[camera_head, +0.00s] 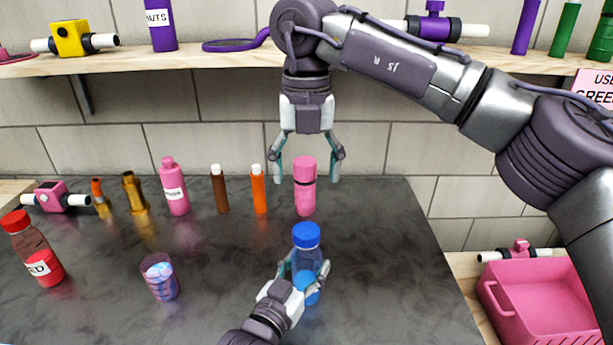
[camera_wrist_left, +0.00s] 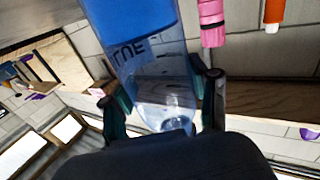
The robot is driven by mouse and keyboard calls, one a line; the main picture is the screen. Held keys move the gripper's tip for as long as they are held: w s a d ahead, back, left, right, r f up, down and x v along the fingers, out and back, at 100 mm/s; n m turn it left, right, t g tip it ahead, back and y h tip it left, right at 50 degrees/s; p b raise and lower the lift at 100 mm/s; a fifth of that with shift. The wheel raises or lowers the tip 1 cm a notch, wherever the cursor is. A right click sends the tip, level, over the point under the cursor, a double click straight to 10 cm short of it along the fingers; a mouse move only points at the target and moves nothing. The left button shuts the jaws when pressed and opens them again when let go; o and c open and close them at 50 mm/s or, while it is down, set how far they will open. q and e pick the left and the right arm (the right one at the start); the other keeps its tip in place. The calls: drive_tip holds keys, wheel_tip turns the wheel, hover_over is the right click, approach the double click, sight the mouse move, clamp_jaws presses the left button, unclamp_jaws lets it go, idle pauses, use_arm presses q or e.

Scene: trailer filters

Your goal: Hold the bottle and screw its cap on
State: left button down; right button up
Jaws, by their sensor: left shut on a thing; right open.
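The bottle (camera_head: 310,261) has a clear body and a blue lower part, and a blue cap (camera_head: 306,235) sits at its top. I cannot tell whether the cap is seated. My left gripper (camera_head: 304,272) is shut on the bottle, a finger on each side. The bottle also shows in the left wrist view (camera_wrist_left: 165,75), its label partly readable and the cap not seen. My right gripper (camera_head: 307,180) is open and empty, pointing down beyond and above the bottle. A pink cylinder (camera_head: 305,185) shows between its fingers; the depth gap is unclear.
An orange marker (camera_head: 258,192), a brown marker (camera_head: 219,190) and a pink bottle (camera_head: 174,186) stand at the back. A red bottle (camera_head: 33,250) and a glass (camera_head: 160,278) are at left. A shelf (camera_head: 240,60) runs behind. A pink crate (camera_head: 505,320) is at right.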

use_arm(q)
drive_tip(key=shift+c, duration=1.1)
unclamp_jaws()
drive_tip(key=v, duration=1.2)
